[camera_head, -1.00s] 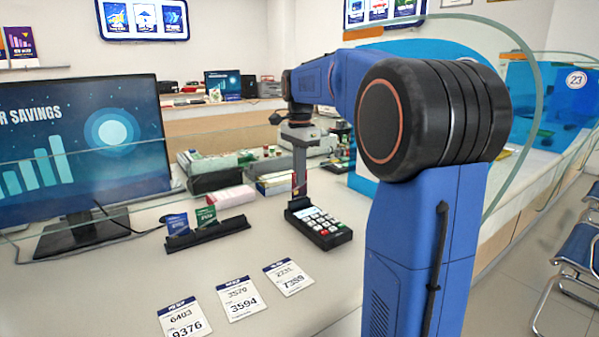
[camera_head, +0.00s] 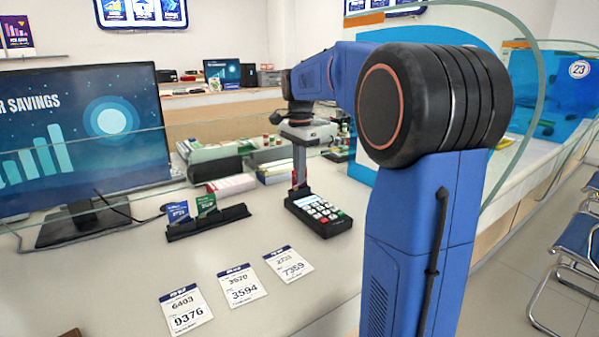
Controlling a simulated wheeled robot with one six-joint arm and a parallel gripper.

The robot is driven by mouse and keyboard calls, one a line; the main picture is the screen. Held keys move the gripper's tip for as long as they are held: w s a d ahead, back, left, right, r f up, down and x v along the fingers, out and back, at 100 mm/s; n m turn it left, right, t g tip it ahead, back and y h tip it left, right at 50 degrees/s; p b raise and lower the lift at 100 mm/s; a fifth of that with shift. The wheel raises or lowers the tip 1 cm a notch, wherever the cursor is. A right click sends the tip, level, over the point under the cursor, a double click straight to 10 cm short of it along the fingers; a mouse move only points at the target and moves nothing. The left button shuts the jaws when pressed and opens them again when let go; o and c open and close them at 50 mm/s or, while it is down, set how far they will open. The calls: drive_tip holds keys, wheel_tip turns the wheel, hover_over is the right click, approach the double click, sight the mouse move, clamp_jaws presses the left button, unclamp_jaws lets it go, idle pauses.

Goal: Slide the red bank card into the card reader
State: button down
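The card reader (camera_head: 322,215), dark with a lit screen and pale keys, lies on the counter near the middle of the head view. My gripper (camera_head: 299,180) points down at the reader's far end. It appears shut on the red bank card (camera_head: 303,192), of which only small red parts show around the fingertips. The card is at the reader's far edge; I cannot tell whether it is in the slot. A black card holder (camera_head: 208,224) to the left holds a blue card (camera_head: 178,212) and a green card (camera_head: 206,204).
Three printed paper slips (camera_head: 241,286) lie in front of the reader. A monitor (camera_head: 75,140) stands at the left. Boxes and trays of leaflets (camera_head: 212,160) sit behind. A clear glass screen (camera_head: 520,110) rises at the right. The counter between holder and slips is clear.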

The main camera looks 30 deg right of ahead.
drive_tip(key=c, duration=2)
unclamp_jaws()
drive_tip(key=shift+r, duration=0.1)
drive_tip(key=shift+r, duration=3.35)
drive_tip(key=shift+s, duration=0.1)
